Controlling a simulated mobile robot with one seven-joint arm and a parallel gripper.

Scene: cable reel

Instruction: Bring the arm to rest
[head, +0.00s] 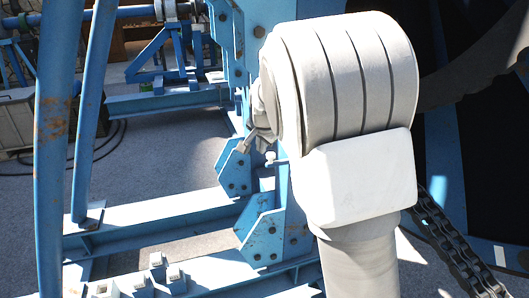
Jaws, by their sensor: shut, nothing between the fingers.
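My own pale arm fills the right middle of the head view, with a thick rounded, grooved joint above a white link. My gripper (262,138) shows as small grey parts at the left edge of that joint, in front of the blue frame. Most of it is hidden behind the arm. It is shut and I see nothing held in it. It looks close to the blue steelwork (232,170), but I cannot tell whether it touches.
Blue steel beams (150,222) cross the floor, and blue posts (54,130) stand at left. A dark chain (450,240) runs at lower right beside a large dark and blue structure (455,120). Grey crates (15,125) stand at far left. Open floor (150,155) lies between the beams.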

